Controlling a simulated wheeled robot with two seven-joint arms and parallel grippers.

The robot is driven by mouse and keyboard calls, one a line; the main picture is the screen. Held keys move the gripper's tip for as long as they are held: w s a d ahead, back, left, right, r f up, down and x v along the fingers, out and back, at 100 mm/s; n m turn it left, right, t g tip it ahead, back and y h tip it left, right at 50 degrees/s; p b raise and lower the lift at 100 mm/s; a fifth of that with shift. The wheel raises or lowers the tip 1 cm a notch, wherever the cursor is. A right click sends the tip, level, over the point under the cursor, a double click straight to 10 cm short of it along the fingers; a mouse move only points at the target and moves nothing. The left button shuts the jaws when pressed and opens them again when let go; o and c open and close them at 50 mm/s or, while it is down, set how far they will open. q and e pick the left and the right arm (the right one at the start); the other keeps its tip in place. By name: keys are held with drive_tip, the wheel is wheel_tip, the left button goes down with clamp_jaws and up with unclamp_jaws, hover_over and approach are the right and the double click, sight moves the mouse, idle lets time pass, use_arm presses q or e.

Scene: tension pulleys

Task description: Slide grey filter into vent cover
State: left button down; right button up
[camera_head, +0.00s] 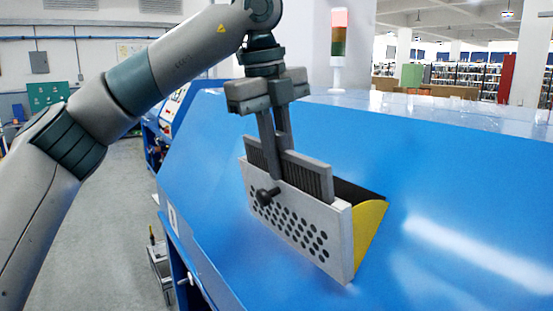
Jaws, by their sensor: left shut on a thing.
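The vent cover (335,258) is a light grey box with a front panel full of round dark holes, a dark knob and a yellow side. It sits on the sloped blue surface. The grey filter (308,178), with dark ribs, stands upright inside the cover behind the front panel, its upper part showing above the rim. Its lower part is hidden by the panel. My left gripper (276,155) comes down from above and is shut on the filter's top edge. My right gripper is not in view.
The blue machine (450,200) has a smooth, sloped, mostly clear top around the cover. A signal light (338,45) with red, amber and green bands stands behind. Open floor (110,240) lies to the left.

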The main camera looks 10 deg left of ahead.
use_arm(q)
drive_tip(key=shift+d+r, duration=0.15)
drive_tip(key=shift+r, duration=0.05)
drive_tip(key=c, duration=1.7)
unclamp_jaws()
drive_tip(key=shift+r, duration=0.2)
